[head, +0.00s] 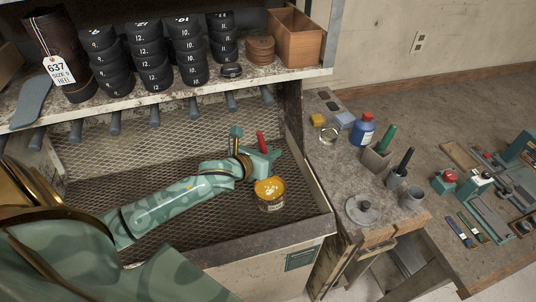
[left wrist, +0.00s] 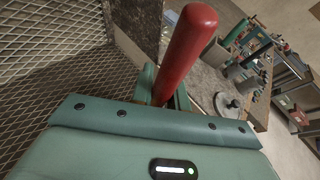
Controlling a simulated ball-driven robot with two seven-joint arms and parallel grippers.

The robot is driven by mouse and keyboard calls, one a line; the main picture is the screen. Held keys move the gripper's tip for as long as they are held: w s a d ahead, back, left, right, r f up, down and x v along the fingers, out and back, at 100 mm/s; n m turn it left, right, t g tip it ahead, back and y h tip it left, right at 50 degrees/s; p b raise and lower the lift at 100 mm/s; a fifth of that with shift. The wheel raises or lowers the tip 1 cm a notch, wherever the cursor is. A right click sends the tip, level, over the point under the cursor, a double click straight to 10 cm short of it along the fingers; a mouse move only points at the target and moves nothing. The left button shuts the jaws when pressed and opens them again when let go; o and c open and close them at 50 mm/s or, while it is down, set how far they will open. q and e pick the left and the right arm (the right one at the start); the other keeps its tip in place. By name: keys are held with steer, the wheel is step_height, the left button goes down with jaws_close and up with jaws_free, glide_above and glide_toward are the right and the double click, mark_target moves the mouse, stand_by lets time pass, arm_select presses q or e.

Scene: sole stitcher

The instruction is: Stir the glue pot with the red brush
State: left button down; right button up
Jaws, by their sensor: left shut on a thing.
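The glue pot (head: 271,204) is a small round tub with amber glue at its open top. It stands on the mesh floor of the bench tray, near the tray's front right. My left gripper (head: 262,163) is just above and slightly behind the pot in the picture. It is shut on the red brush (head: 261,141), whose handle stands up nearly upright. In the left wrist view the red handle (left wrist: 188,48) rises between the fingers. The brush's bristle end is hidden, so I cannot tell whether it touches the glue. My right gripper is not in view.
A stone side counter (head: 337,178) at the right holds a blue bottle (head: 363,130), a green-handled tool in a holder (head: 377,158), a grey cup (head: 412,197) and a round lid (head: 362,209). A shelf with black stacked heels (head: 154,72) overhangs the tray's back. The tray's left part is free.

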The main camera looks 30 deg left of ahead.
arm_select(q)
step_height(320, 180, down, 7)
steer(key=b, duration=0.6)
steer(key=shift+r, duration=0.1)
steer(key=shift+f, duration=0.4)
